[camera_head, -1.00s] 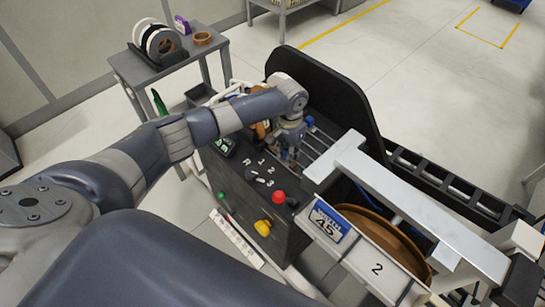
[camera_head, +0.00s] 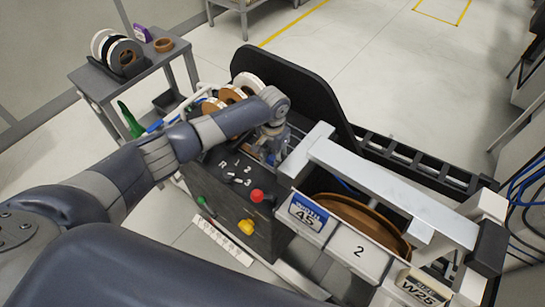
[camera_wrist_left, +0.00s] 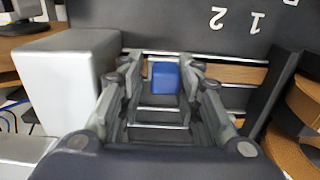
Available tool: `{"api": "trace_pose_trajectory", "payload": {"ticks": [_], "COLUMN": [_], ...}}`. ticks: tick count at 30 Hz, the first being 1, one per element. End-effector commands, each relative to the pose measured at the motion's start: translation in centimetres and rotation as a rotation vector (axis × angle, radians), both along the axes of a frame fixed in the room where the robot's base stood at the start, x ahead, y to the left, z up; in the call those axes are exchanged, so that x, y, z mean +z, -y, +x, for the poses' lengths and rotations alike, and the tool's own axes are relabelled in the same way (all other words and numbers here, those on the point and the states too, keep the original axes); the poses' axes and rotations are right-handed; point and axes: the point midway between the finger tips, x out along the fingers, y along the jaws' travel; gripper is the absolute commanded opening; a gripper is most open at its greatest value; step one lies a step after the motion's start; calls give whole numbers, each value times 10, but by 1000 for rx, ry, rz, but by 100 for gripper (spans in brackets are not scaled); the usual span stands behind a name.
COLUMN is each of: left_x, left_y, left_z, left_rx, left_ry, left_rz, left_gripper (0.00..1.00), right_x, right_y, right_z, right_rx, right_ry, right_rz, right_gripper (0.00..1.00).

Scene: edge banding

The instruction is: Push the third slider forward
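In the left wrist view a blue slider knob (camera_wrist_left: 165,77) sits in a slot of the slotted panel, between the fingertips of my left gripper (camera_wrist_left: 164,72). The fingers are apart, one on each side of the knob, with what looks like a narrow gap at each side. In the head view my left gripper (camera_head: 268,146) points down over the slotted part of the black machine (camera_head: 300,88), beside the printed 1, 2, 3 dial. My own gripper and wrist largely hide the sliders there, so I cannot tell which one this is. My right gripper does not show.
A red button (camera_head: 257,196) and a yellow knob (camera_head: 246,227) stand on the machine's near side. White and brown rolls (camera_head: 232,95) stand behind my wrist. A pale metal beam (camera_head: 375,185) lies to the right, above a brown roll (camera_head: 365,222). A grey side table (camera_head: 92,82) stands at the left.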

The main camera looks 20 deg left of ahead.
Motion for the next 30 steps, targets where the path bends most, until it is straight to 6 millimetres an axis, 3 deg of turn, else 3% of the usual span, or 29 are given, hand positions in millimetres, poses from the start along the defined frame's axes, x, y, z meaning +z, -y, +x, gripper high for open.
{"api": "trace_pose_trajectory", "payload": {"ticks": [5,18,24,30], "left_x": [15,102,118,120], "left_y": [0,1,0,0], "left_z": [1,1,0,0], "left_rx": [0,0,0,0], "left_ry": [3,3,1,0], "left_rz": [-2,-1,1,0], "left_gripper": [32,32,32,32], "right_x": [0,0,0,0], "right_y": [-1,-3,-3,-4], "right_z": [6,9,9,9], "right_rx": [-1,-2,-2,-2], "right_ry": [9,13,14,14], "right_rz": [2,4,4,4], "right_gripper": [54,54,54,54]}}
